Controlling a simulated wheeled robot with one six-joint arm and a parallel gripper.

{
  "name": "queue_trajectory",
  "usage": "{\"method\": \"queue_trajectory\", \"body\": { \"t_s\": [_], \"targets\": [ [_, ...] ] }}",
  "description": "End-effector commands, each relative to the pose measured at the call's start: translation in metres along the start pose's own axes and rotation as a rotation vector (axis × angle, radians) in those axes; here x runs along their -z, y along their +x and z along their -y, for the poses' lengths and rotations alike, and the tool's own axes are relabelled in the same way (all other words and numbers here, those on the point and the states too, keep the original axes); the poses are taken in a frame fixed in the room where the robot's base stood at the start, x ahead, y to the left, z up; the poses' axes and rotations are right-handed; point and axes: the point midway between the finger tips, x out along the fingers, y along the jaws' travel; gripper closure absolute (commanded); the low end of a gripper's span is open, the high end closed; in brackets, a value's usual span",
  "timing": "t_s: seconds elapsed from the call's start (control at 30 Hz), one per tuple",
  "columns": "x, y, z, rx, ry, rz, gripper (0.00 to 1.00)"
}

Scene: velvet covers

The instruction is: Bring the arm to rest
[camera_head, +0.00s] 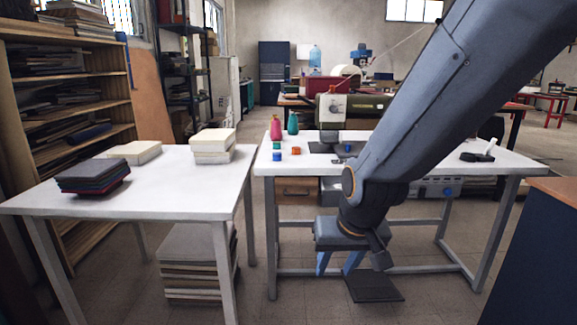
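My arm (440,95) reaches down from the upper right across the picture, in front of the right white table (480,160). My gripper (337,272) hangs at the arm's lower end, below the level of that tabletop. Its two blue fingers point down and stand apart, with nothing seen between them. The arm hides part of the right table and what stands behind it.
A left white table (180,185) bears a stack of dark covers (93,178) and pale stacks (212,146). The right table holds a pink bottle (276,129), a green bottle (293,124) and small blocks (277,157). A dark mat (375,287) lies on the floor. A dark cabinet (535,255) stands right.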

Motion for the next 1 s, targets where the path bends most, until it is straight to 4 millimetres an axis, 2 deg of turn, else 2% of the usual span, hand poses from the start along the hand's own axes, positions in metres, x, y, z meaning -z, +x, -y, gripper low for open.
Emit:
{"method": "queue_trajectory", "body": {
  "t_s": [0.1, 0.2, 0.53, 1.0],
  "targets": [
    [-0.036, -0.024, 0.006, 0.004, -0.042, 0.102, 0.61],
    [-0.062, -0.04, 0.008, 0.006, -0.07, 0.176, 0.61],
    [-0.133, -0.088, 0.012, 0.016, -0.148, 0.372, 0.61],
    [-0.119, -0.119, -0.013, -0.019, -0.072, 0.378, 0.61]
  ]
}}
